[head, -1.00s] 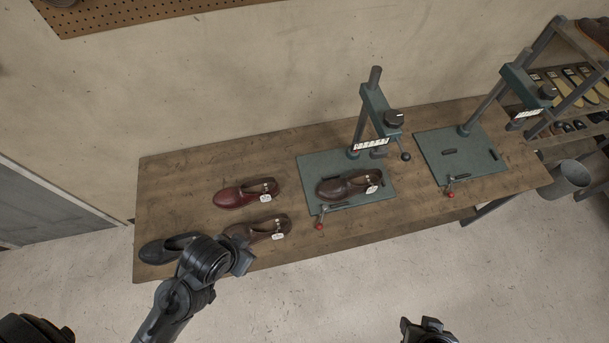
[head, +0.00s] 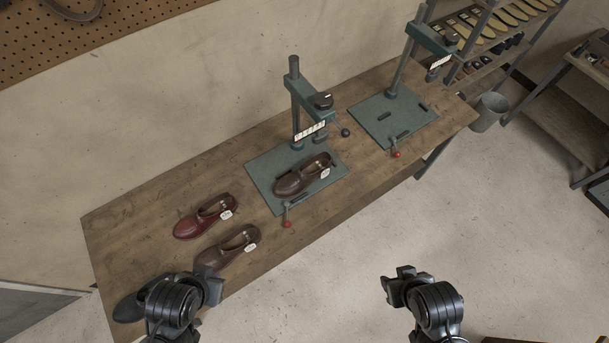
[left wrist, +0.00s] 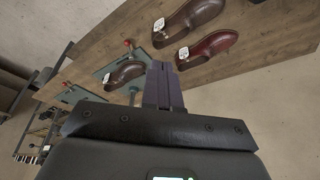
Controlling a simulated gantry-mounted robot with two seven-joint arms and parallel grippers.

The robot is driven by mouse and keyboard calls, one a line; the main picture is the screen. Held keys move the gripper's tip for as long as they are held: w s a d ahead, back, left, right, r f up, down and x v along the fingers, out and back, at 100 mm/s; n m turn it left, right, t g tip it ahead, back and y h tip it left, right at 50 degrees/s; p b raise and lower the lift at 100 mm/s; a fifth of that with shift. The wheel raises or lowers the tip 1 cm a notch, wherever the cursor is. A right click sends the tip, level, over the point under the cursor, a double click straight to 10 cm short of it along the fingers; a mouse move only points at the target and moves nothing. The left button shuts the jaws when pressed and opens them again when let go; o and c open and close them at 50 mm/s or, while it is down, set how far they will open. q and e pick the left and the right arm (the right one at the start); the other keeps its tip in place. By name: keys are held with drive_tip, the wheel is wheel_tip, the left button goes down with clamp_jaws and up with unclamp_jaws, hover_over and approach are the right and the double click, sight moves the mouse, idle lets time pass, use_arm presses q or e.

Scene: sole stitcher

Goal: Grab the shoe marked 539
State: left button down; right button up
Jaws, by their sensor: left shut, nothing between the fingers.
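Several shoes with small white tags are on the wooden bench; I cannot read a number on any tag. A red shoe (head: 205,217) and a brown shoe (head: 229,249) lie on bare wood. A dark brown shoe (head: 302,177) rests on the nearer green stitcher plate. A black shoe (head: 130,306) at the left end is partly hidden by my left arm. My left gripper (head: 213,288) is shut and empty near the bench's front edge; its fingers also show in the left wrist view (left wrist: 162,85). My right gripper (head: 393,284) is over the floor, apart from everything; its jaws are unclear.
The nearer stitcher (head: 298,112) has an upright post, an overhanging arm and a red-knobbed lever (head: 286,222). A second stitcher plate (head: 370,118) to its right is empty. A grey bucket (head: 489,112) and shelves stand beyond the bench. Floor in front is clear.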

use_arm(q)
unclamp_jaws()
idle(0.6)
